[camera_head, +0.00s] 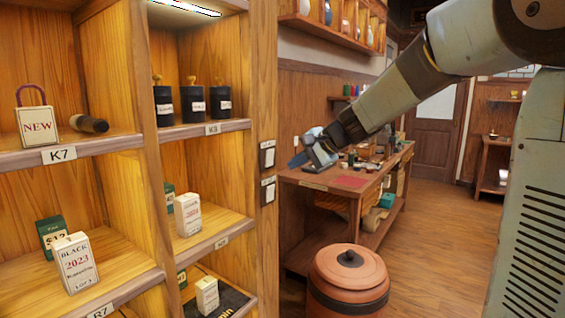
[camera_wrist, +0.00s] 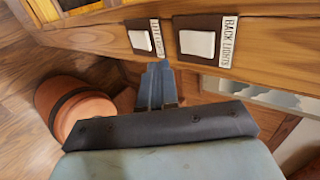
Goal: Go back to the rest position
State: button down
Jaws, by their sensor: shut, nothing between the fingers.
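My gripper (camera_head: 298,160) is at the end of my arm, which reaches in from the upper right in the head view. Its blue fingers are shut with nothing between them. In the wrist view the closed fingers (camera_wrist: 156,82) point at the wooden post that carries two switches. The left switch (camera_wrist: 145,38) and the right switch (camera_wrist: 197,43), labelled "BACK LIGHTS", lie just beyond the fingertips. I cannot tell exactly how wide the gap is. In the head view the upper switch (camera_head: 268,156) and lower switch (camera_head: 268,191) are left of my gripper.
A wooden shelf (camera_head: 125,140) with boxes and black canisters fills the left. A lidded clay jar (camera_head: 348,280) stands on the floor below my gripper. A workbench (camera_head: 325,181) with small items stands behind it. Open floor (camera_head: 440,250) lies to the right.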

jog(key=s+d+r, duration=0.3)
jog(key=s+d, duration=0.2)
jog(key=d, duration=0.1)
jog(key=s+d+f+n+h, duration=0.2)
jog(key=s+d+f+h, duration=0.1)
jog(key=s, duration=0.5)
jog(key=s+d+f+n+h, duration=0.2)
jog(key=s+d+f+n, duration=0.1)
jog(key=s, duration=0.6)
jog(key=s+d+f+n+h, duration=0.2)
jog(key=s+d, duration=0.3)
jog(key=s, duration=0.4)
jog(key=shift+s+f+n+g+h, duration=0.3)
jog(key=shift+f+g+h, duration=0.15)
jog(key=shift+h, duration=0.35)
